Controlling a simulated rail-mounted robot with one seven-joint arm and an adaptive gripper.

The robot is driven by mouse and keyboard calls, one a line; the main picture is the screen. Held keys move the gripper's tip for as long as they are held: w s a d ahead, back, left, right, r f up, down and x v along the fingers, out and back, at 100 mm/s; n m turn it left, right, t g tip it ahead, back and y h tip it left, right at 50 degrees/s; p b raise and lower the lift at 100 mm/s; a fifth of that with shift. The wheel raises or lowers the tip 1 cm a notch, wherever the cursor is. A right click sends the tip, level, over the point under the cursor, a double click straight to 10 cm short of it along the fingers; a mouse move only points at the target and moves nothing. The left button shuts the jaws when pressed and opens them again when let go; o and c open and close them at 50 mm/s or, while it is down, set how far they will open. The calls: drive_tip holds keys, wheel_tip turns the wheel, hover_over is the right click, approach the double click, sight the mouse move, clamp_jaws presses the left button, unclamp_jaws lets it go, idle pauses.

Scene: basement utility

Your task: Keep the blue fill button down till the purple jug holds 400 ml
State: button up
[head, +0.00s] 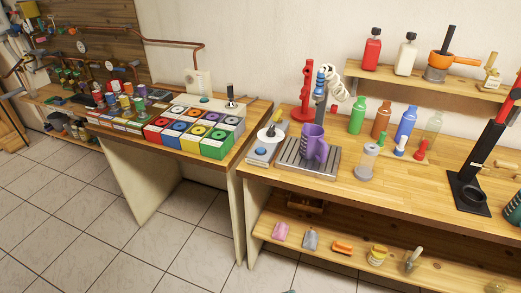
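The purple jug (314,143) stands upright on a grey slatted drip tray (292,160) on the right-hand wooden bench. Its handle is on the right side. A grey dispenser column with a blue top (320,82) rises just behind it. A round blue button (261,152) shows on the front of a pale unit to the left of the tray. Nothing is seen touching the button. The liquid level inside the jug and any volume reading cannot be made out. My gripper is not in view.
A black-based stand with a red upright (468,192) is at the right. Colourful boxes (216,143) fill the left bench. A lower shelf (330,236) holds small items.

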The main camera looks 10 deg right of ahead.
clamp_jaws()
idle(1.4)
